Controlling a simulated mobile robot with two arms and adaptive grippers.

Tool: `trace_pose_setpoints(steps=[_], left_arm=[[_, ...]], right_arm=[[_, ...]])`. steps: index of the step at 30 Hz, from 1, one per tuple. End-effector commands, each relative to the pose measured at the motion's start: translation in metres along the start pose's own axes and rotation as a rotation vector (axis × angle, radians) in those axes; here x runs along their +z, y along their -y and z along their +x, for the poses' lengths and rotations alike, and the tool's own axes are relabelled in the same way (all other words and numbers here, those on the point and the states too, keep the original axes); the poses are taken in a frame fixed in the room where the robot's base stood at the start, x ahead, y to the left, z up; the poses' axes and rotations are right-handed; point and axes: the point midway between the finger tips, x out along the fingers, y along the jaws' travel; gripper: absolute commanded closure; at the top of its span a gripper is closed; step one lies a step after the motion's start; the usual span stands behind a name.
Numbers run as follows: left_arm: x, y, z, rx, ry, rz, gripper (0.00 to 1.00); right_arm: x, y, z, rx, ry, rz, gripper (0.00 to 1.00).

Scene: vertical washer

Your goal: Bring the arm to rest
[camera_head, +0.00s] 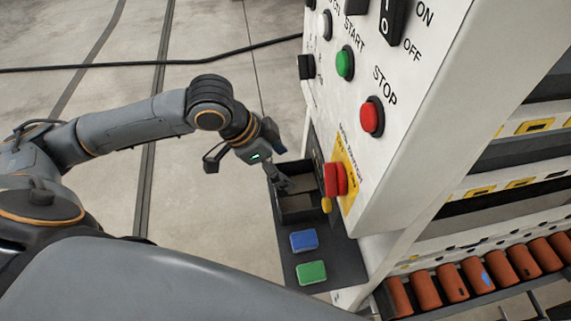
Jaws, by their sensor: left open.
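My left arm comes in from the left in the head view, and my left gripper (284,184) hangs over a small black open-topped bin (299,208) on the side of the white machine. Its fingers are small and dark against the bin, apart from each other, and I see nothing between them. I cannot tell whether they touch the bin. The gripper is just left of the red main switch (335,180) on its yellow plate. My right gripper is not in view.
The white control panel (420,95) carries a green START button (345,63) and a red STOP button (371,117). A blue block (304,240) and a green block (311,272) lie on the dark shelf (347,262). Orange rollers (452,283) run at lower right. Open floor lies left.

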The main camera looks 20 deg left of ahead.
Motion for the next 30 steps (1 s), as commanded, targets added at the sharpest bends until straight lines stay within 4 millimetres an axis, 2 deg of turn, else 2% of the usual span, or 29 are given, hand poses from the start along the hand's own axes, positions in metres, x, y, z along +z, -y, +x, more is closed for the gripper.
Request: trace_pose_setpoints(steps=[13,19,23,26,30], left_arm=[[-0.001,-0.003,0.004,0.002,-0.004,0.002,0.26],[-0.009,-0.029,0.03,-0.002,-0.057,-0.002,0.26],[-0.009,-0.046,0.049,-0.039,-0.103,-0.07,0.26],[0.0,-0.053,0.059,-0.083,-0.114,-0.162,0.26],[0.03,-0.059,0.068,-0.157,-0.084,-0.326,0.26]], right_arm=[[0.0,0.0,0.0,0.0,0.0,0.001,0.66],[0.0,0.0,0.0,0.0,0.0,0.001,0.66],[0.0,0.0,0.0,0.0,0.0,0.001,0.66],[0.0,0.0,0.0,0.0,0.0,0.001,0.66],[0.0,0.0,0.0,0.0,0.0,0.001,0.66]])
